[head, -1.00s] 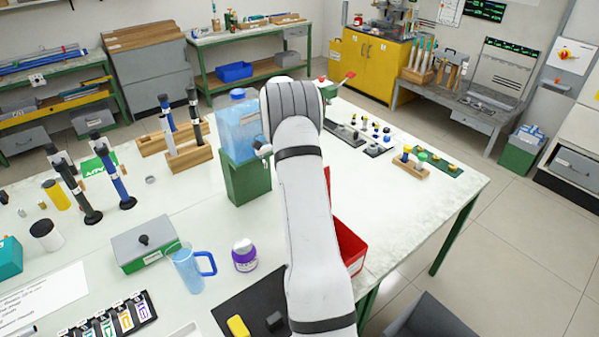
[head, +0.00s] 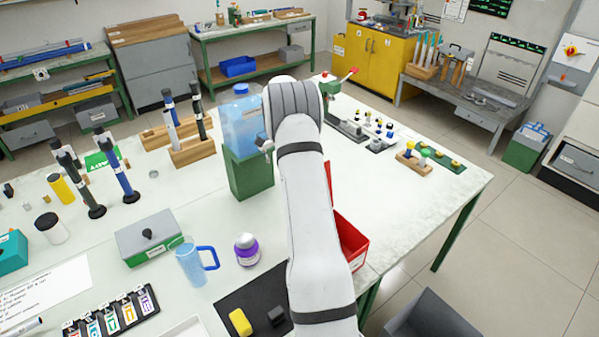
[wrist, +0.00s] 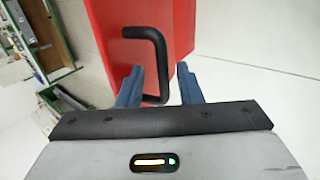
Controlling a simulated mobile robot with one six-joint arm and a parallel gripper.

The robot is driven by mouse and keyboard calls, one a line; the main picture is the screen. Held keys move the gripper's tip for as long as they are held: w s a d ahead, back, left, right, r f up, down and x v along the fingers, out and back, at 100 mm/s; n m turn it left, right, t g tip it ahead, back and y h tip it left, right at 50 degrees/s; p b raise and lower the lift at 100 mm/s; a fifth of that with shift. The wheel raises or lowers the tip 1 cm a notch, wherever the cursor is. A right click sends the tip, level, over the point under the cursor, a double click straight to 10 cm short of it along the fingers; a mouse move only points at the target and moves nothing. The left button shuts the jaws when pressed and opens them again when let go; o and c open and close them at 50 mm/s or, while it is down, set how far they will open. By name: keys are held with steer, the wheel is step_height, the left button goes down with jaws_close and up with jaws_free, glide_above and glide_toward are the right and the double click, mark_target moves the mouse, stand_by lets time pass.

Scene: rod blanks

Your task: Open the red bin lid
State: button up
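The red bin (head: 352,250) stands at the right edge of the white table in the head view, partly hidden behind my arm. Its inside shows from above. A narrow red strip of the lid (head: 328,176) rises beside my arm, looking tilted up. In the wrist view the red lid (wrist: 102,38) fills the top middle, with its black bent handle (wrist: 162,60) in front. My gripper (wrist: 159,84) has its two blue fingers apart. The handle lies between and just beyond the fingers, its lower end near the left finger; I cannot tell whether they touch. In the head view my gripper is hidden.
A green stand with a blue container (head: 240,125) is close left of my arm. A purple-labelled jar (head: 247,250), a blue mug (head: 195,262) and a dark mat (head: 245,297) lie nearer. The table right of the arm is clear near the bin.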

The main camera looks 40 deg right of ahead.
steer(key=shift+w+d, duration=0.1)
steer(key=b+v, duration=0.2)
steer(key=v, duration=0.5)
steer(key=shift+r, duration=0.35)
steer(key=shift+w, duration=0.15)
steer(key=shift+c, duration=0.5)
